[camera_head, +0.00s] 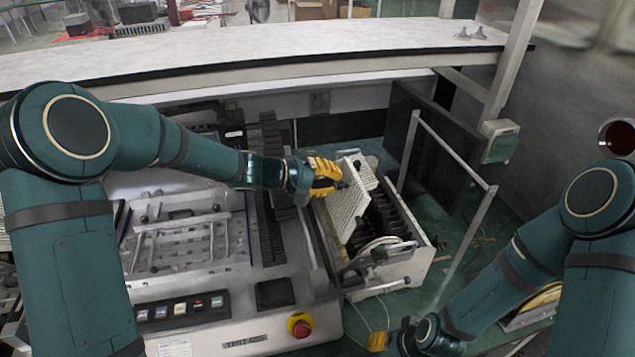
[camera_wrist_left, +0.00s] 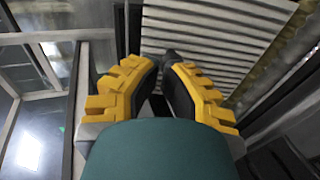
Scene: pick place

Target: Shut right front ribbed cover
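A pale ribbed cover (camera_head: 348,212) stands raised and tilted over the right-hand white box, whose dark slotted inside shows beside it. A second pale ribbed panel (camera_head: 366,172) is just behind it. My left gripper (camera_head: 341,185) is at the upper edge of the front cover. In the left wrist view the ribbed surface (camera_wrist_left: 215,42) lies just beyond the yellow fingertips (camera_wrist_left: 174,66). The tips are close together with a dark piece between them; whether they grip it is unclear. My right gripper (camera_head: 378,341) is low, away from the box; its finger gap is not clear.
The white box (camera_head: 408,272) has cables at its front. A metal frame (camera_head: 470,235) and a dark panel (camera_head: 428,140) stand to its right. A machine panel with a red button (camera_head: 300,325) is at left. A long pale shelf (camera_head: 270,48) runs behind.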

